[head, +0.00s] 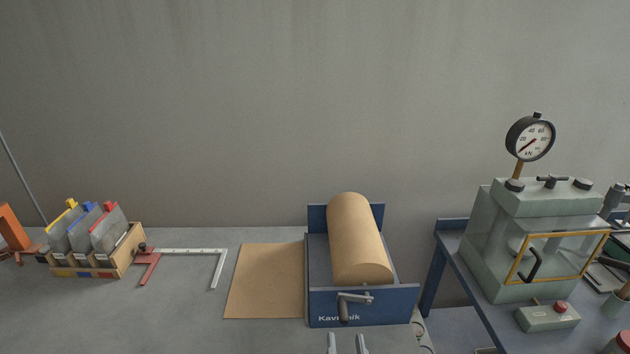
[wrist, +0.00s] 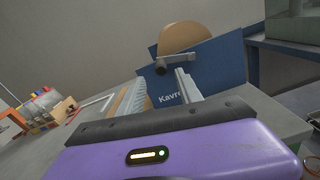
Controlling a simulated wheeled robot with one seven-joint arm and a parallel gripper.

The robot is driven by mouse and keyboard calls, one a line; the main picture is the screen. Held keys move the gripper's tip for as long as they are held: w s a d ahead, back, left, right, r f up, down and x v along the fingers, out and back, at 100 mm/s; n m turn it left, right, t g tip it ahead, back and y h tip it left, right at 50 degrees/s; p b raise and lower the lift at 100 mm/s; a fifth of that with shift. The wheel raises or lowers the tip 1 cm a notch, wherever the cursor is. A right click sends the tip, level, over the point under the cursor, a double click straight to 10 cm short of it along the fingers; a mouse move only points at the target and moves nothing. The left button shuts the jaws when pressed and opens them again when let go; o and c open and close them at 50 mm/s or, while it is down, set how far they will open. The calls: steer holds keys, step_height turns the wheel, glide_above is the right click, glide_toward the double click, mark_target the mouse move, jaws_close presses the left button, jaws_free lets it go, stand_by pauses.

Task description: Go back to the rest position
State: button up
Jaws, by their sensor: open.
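My gripper (head: 347,343) shows at the bottom edge of the head view, only its fingertips in sight. In the wrist view my gripper (wrist: 162,87) has its two fingers apart with nothing between them. It is in front of the blue holder (head: 362,308) marked with lettering, which carries a tan cylinder (head: 358,240) and a clamp handle (head: 344,308) on its front. In the wrist view the cylinder's end (wrist: 183,37) and the handle (wrist: 162,66) lie just beyond the fingertips. I cannot tell whether the fingers touch anything, but they appear apart from the holder.
A tan board (head: 265,282) lies left of the holder. At right a green press (head: 485,240) with a dial gauge (head: 530,139) stands on a blue table. The bench's left front is clear.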

steer(key=s+d+r+m+g, duration=0.1)
steer(key=s+d+m, duration=0.3)
steer(key=s+m, duration=0.7)
steer(key=s+d+r+m+g, duration=0.1)
steer(key=s+d+r+m, duration=0.2)
steer(key=s+m, duration=0.8)
steer(key=s+d+r+m+g, duration=0.1)
steer(key=s+d+m, duration=0.4)
steer(key=s+m, duration=0.7)
steer(key=shift+s+d+r, duration=0.3)
steer(key=shift+s+r, duration=0.2)
steer(key=shift+s, duration=0.4)
steer(key=shift+c, duration=0.6)
steer(key=shift+w, duration=0.1)
